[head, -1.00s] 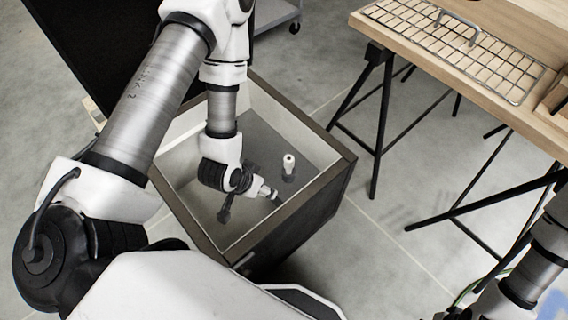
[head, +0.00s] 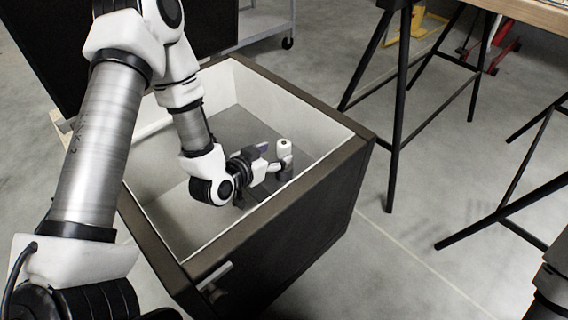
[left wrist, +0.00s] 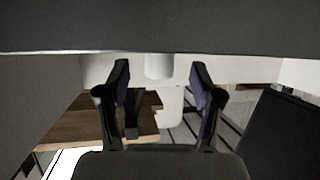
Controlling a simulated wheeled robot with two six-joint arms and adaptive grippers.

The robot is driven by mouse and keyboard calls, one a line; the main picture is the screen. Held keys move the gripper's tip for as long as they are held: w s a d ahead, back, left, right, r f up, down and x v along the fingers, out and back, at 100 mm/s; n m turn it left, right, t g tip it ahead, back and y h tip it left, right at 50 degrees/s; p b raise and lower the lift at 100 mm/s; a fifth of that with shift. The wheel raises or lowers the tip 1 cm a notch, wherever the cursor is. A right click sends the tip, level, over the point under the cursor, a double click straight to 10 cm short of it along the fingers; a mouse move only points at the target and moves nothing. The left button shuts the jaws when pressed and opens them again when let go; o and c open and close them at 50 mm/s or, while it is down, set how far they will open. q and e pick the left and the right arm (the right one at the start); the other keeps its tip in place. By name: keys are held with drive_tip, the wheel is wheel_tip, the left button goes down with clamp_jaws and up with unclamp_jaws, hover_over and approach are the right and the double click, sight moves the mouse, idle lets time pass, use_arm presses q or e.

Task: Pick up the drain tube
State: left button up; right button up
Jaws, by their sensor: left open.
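The drain tube (head: 285,147), a short white upright cylinder with a small hole in its top, stands inside a deep open box (head: 345,158), near its right wall. My left gripper (head: 274,164) is down inside the box, close beside the tube, with its fingers pointing at it. In the left wrist view the fingers (left wrist: 160,72) are spread apart, with the white tube (left wrist: 158,66) between them in the picture. I cannot tell whether they touch it. My right gripper is out of view; only part of my right arm shows at the lower right edge.
The box has pale inner walls, a grey floor (head: 240,121) and a dark rim around my left arm. A wooden table (head: 540,14) on black trestle legs stands to the right. A wheeled grey cart (head: 265,22) is behind. Open floor lies between box and trestles.

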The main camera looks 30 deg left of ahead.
sight(280, 151)
use_arm(q)
drive_tip(key=b+x, duration=0.3)
drive_tip(key=x, duration=0.1)
drive_tip(key=shift+w+f, duration=0.15)
drive_tip(key=shift+w, duration=0.1)
drive_tip(key=shift+w+d, duration=0.1)
drive_tip(key=shift+w, duration=0.2)
clamp_jaws()
